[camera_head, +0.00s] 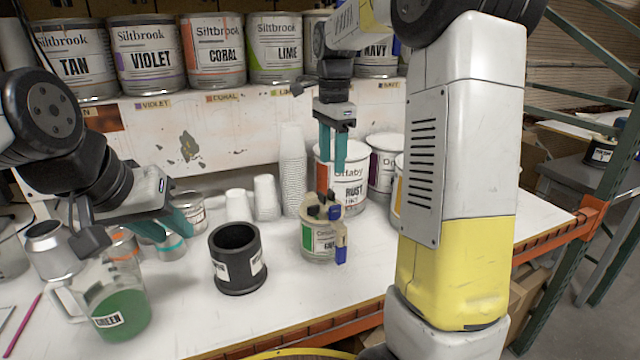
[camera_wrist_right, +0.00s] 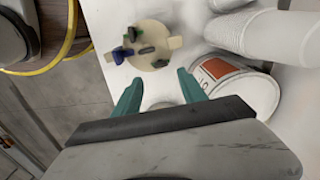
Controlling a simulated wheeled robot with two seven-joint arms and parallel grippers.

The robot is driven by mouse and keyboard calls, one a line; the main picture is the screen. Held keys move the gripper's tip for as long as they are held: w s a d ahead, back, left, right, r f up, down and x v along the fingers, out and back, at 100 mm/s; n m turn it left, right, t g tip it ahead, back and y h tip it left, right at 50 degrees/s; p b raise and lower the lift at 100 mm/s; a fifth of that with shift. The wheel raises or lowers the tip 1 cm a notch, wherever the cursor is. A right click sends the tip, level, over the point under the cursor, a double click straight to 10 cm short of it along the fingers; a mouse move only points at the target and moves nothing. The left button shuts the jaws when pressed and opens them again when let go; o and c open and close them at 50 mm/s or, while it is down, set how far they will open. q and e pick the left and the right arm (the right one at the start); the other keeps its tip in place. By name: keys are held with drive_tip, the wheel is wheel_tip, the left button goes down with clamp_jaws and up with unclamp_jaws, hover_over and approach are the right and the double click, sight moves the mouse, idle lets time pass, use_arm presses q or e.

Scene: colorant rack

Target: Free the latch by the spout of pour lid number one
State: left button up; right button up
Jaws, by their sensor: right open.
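A small can (camera_head: 318,243) with a green label and a cream pour lid stands upright on the white bench. Its lid carries dark latch pieces (camera_head: 322,212) and a blue one (camera_head: 341,250) at the side. I cannot read a lid number. My right gripper (camera_head: 334,168) is open and empty, pointing down above and behind the can. My left gripper (camera_head: 168,230) is at the left, its fingers apart and empty.
A black cup-like holder (camera_head: 238,283) stands left of the can. A jug of green liquid (camera_head: 122,312) is at the front left. A RUST can (camera_head: 352,192) and stacked white cups (camera_head: 293,170) stand close behind. Labelled cans line the shelf above.

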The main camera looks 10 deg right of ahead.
sight(331, 191)
drive_tip(key=shift+w+f, duration=0.1)
drive_tip(key=shift+f, duration=3.9)
clamp_jaws()
